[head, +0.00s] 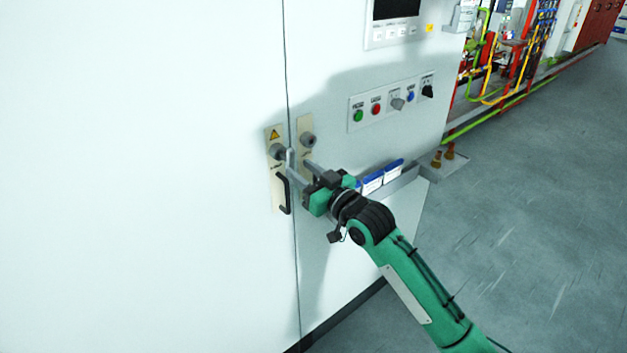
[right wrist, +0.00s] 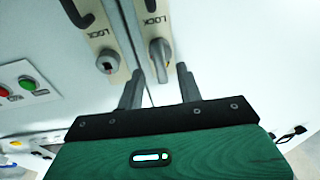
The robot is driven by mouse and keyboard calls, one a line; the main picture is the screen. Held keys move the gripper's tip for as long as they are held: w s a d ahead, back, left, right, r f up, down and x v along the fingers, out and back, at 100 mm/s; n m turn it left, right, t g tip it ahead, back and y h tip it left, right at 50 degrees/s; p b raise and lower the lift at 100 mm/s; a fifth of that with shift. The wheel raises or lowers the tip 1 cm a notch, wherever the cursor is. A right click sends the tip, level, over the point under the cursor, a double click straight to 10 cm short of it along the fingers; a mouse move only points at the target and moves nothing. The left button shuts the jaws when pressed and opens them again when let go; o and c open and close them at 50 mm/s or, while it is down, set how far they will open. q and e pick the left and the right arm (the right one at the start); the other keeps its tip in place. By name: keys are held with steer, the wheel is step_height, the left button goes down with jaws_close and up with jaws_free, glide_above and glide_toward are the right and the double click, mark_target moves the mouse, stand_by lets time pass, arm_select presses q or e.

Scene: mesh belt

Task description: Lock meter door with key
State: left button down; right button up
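The white meter door (head: 150,180) stands closed at a vertical seam. Left of the seam, a beige plate with a yellow warning triangle carries a lock (head: 277,152) with a grey key-like piece (right wrist: 160,58) on it. Right of the seam, a second beige plate has a round lock (head: 308,141); its face (right wrist: 105,62) shows empty in the right wrist view. My right gripper (head: 296,166) is open in front of the plates. In the right wrist view its fingers (right wrist: 159,72) lie on either side of the grey piece; contact cannot be told. My left gripper is not in view.
A black handle (head: 285,194) hangs below the left lock. A panel of buttons and switches (head: 392,99) and a ledge with blue-edged labels (head: 400,184) are to the right. Coloured pipes (head: 500,60) stand farther back. The grey floor (head: 530,200) at right is clear.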

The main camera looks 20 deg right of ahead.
mark_target(293, 163)
steer(key=shift+p+x, duration=0.35)
steer(key=shift+x, duration=1.85)
jaws_close()
